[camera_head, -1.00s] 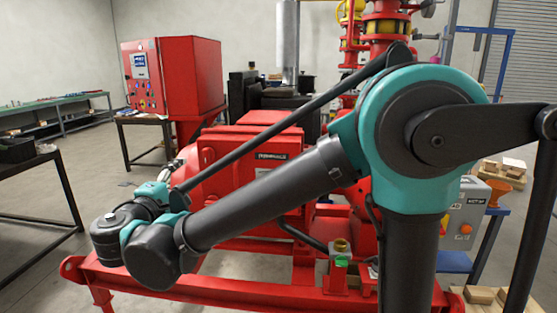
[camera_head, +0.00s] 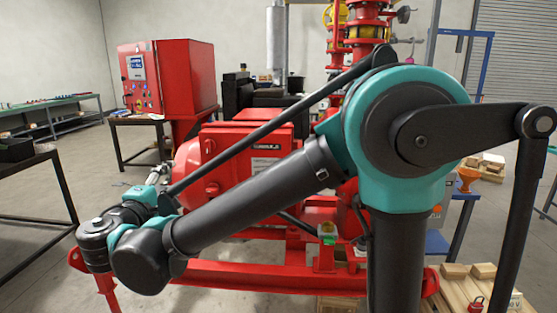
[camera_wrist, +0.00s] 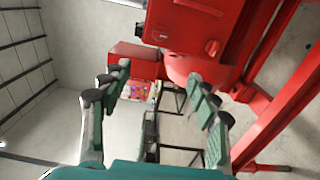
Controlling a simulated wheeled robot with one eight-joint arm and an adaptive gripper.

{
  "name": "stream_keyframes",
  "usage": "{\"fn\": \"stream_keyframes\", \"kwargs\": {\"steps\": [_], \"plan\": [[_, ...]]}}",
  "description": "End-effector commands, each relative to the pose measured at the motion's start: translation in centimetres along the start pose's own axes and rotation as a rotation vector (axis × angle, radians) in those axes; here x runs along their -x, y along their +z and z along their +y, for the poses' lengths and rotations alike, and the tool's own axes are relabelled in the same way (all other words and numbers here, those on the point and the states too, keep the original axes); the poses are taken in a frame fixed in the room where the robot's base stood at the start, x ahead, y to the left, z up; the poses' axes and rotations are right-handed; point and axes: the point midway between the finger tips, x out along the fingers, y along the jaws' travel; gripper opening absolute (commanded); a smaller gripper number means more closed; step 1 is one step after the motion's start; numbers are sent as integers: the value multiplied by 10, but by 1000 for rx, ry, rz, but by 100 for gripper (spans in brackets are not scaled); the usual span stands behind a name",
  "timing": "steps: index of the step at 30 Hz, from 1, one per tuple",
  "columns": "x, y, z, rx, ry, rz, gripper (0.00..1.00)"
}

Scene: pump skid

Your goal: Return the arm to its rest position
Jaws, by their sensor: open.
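My arm, black with teal joints, stretches across the middle of the head view, with its elbow joint at the right and its wrist end low at the left. My gripper (camera_wrist: 160,115) shows in the wrist view with its teal, black-tipped fingers spread apart and nothing between them. In the head view the fingers are hard to make out behind the wrist joint. The red pump skid (camera_head: 222,272) lies beyond and below the arm, and its red housing (camera_head: 235,160) also fills the upper part of the wrist view (camera_wrist: 195,30).
A red control cabinet (camera_head: 165,75) stands at the back left beside a small black table (camera_head: 140,121). A long green bench (camera_head: 50,108) runs along the left wall. A dark table (camera_head: 25,168) is at the left edge. Wooden pallets (camera_head: 465,285) lie at lower right. Open floor shows at left.

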Motion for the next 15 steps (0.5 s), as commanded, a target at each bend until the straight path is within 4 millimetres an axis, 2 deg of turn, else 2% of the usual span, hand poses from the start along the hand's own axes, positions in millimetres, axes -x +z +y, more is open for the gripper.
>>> {"fn": "stream_keyframes", "kwargs": {"steps": [15], "plan": [[-33,37,-23,-14,-85,-62,60]]}}
